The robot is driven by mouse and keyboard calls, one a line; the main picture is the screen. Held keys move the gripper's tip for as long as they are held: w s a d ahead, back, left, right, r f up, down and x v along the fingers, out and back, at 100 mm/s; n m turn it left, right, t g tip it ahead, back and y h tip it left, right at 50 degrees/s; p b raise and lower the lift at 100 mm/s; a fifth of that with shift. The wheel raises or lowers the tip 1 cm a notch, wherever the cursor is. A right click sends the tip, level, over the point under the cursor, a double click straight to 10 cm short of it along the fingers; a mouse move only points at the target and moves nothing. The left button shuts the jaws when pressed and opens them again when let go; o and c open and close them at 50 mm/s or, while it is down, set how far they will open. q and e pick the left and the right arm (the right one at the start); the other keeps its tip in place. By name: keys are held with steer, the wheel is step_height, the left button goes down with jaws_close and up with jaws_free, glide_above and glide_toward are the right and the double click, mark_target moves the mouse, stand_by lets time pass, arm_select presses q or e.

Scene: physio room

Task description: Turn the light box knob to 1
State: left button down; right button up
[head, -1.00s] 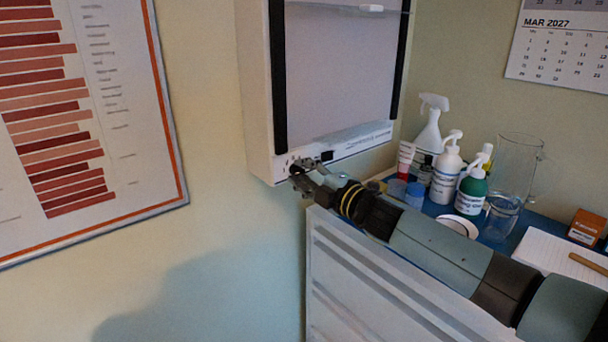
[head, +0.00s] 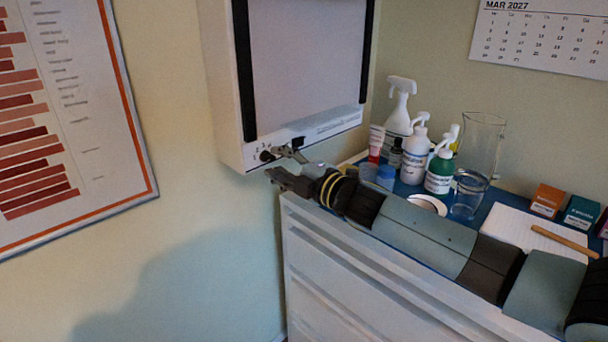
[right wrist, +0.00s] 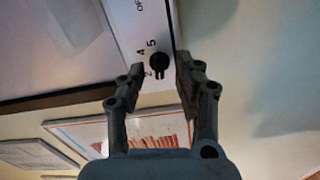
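The white light box (head: 305,70) hangs on the wall, with dark vertical strips beside its pale screen. Its small black knob (head: 267,156) is at the lower left of the front edge. In the right wrist view the knob (right wrist: 159,61) is round and dark, with printed marks "2", "4", "5" and "OFF" near it; its exact setting is hard to read. My right gripper (head: 279,165) is open just in front of and below the knob. In the wrist view its fingers (right wrist: 158,72) stand apart on either side of the knob, apparently not gripping it. My left gripper is not in view.
Below the box is a white cabinet (head: 360,285) with a blue top. Spray and pump bottles (head: 413,155), a glass jug (head: 481,145), a notepad (head: 515,228) and small boxes (head: 547,201) stand there, behind my right arm. A framed chart (head: 60,120) hangs left.

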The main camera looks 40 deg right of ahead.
steer(key=s, duration=1)
steer(key=shift+d, duration=0.4)
